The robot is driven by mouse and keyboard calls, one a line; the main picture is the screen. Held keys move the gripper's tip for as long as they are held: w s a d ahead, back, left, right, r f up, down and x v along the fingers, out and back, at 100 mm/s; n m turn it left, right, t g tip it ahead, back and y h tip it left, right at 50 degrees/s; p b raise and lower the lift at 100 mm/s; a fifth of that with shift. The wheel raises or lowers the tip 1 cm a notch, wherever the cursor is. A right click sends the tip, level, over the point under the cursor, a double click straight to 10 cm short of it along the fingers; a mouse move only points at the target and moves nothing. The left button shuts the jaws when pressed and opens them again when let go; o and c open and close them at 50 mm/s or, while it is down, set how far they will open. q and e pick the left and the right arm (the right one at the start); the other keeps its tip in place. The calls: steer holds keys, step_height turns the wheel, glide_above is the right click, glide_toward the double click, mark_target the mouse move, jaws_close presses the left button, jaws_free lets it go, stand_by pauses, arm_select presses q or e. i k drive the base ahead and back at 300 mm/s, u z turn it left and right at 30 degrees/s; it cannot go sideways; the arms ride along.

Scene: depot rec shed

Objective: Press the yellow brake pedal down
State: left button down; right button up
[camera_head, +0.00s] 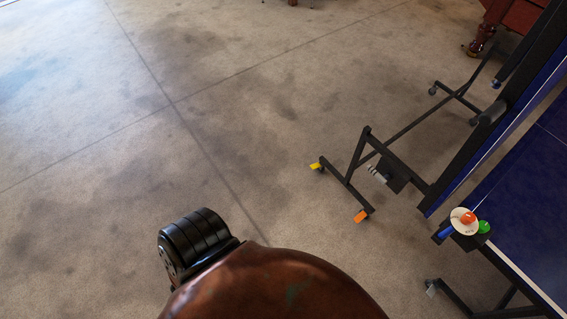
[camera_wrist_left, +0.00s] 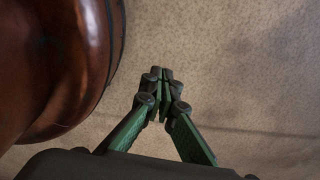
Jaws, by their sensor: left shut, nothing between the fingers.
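The yellow brake pedal (camera_head: 315,166) is a small tab at a caster on the near left foot of the black folding table-tennis frame. It shows only in the head view, right of the middle, low over the floor. My left gripper (camera_wrist_left: 164,96) shows in the left wrist view with green fingers, shut and empty, above bare concrete. The pedal is not in the wrist view, and the left gripper is not in the head view. My right gripper is not in view.
An orange pedal (camera_head: 361,216) is on the same frame, nearer me. A large brown rounded object (camera_head: 280,290) blocks the bottom centre and shows beside my left gripper. Concrete floor left is clear.

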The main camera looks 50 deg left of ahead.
mark_target(315, 165)
steer(key=u, duration=1.55)
steer(key=i, duration=1.55)
steer(key=z, duration=0.95)
